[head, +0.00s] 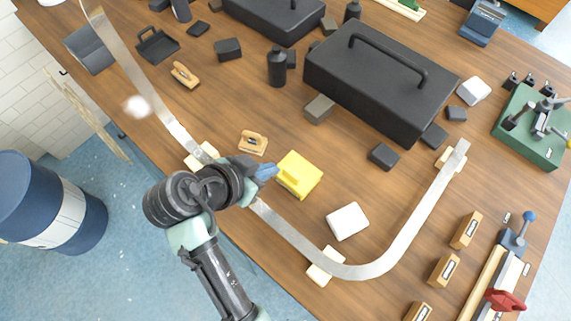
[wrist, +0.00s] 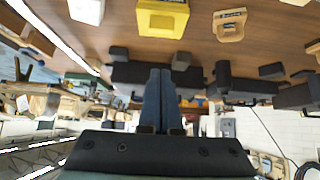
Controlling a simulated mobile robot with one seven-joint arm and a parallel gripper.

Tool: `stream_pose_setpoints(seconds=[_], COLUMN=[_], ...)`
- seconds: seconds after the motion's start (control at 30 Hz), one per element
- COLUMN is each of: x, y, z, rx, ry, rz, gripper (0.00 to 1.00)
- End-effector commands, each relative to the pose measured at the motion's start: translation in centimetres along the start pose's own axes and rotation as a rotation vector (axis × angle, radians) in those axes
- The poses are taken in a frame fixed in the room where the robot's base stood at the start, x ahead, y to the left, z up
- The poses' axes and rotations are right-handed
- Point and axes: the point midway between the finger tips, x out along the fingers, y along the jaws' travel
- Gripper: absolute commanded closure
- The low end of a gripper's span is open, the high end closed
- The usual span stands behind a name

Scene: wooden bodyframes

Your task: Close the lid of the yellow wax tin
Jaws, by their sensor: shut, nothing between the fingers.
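The yellow wax tin (head: 301,172) sits on the wooden bench near its front edge, just right of my gripper. It also shows at the top of the wrist view (wrist: 162,18), which looks upside down. I cannot tell how far its lid stands open. My gripper (head: 270,170) is beside the tin's left side, with its blue fingers pointing toward it. In the wrist view the two fingers (wrist: 167,85) are pressed together with nothing between them. Whether the fingertips touch the tin is unclear, but they look apart from it.
A curved metal strip (head: 300,247) on pale blocks runs around the tin and passes under my arm. A white block (head: 347,221) is to the tin's right. A wooden-handled tool (head: 253,143) lies behind my gripper. A large black toolbox (head: 375,85) stands farther back.

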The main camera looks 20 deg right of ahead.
Motion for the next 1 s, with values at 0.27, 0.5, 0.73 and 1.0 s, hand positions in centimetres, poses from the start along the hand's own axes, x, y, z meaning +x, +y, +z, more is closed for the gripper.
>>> stream_pose_setpoints(seconds=[0.27, 0.5, 0.73, 1.0], x=[5.7, 9.1, 10.6, 10.9], y=[0.1, -0.1, -0.1, -0.1], z=[-0.2, 1.0, 2.4, 2.7], rx=[0.001, -0.003, 0.0, 0.002], ry=[-0.003, -0.003, 0.0, 0.0], rz=[0.003, -0.002, -0.003, -0.005], gripper=[1.0, 1.0, 1.0, 1.0])
